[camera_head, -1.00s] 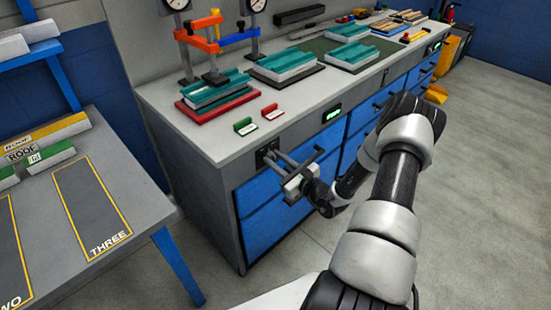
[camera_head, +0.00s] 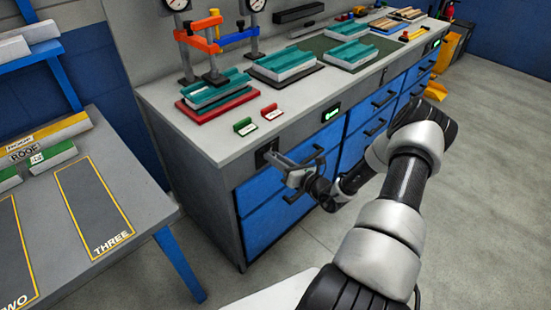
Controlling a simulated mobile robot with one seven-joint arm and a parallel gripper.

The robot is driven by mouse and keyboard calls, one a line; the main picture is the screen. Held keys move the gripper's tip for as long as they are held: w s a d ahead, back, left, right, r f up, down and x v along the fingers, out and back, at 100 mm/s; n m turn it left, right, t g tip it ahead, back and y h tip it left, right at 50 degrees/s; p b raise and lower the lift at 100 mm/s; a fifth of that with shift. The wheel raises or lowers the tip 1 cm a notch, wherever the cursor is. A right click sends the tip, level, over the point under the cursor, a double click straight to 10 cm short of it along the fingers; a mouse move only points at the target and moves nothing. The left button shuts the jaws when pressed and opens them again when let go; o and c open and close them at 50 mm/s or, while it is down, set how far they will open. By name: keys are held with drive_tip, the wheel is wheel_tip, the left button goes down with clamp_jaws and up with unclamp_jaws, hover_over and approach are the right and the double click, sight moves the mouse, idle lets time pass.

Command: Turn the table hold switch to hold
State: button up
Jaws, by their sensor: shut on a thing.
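The table hold switch sits on a black plate (camera_head: 266,150) on the grey front face of the bench, near its left corner. My gripper (camera_head: 273,158) is at this plate, its fingers close together and shut on the switch. The fingers cover the switch knob, so its position and any hold marking cannot be read.
A small green-lit display (camera_head: 332,113) is right of the plate. Blue drawers (camera_head: 270,205) with black handles lie below. On the bench top are a green tag (camera_head: 245,126), a red tag (camera_head: 271,112) and a clamp fixture on a red base (camera_head: 215,105). A grey table (camera_head: 130,185) stands left.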

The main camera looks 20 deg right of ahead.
idle(0.4)
drive_tip(key=o, duration=1)
drive_tip(key=shift+o, duration=0.2)
drive_tip(key=shift+s, duration=0.1)
drive_tip(key=p+v, duration=0.1)
drive_tip(key=v, duration=1.6)
drive_tip(key=shift+s+d, duration=0.1)
drive_tip(key=shift+s, duration=0.05)
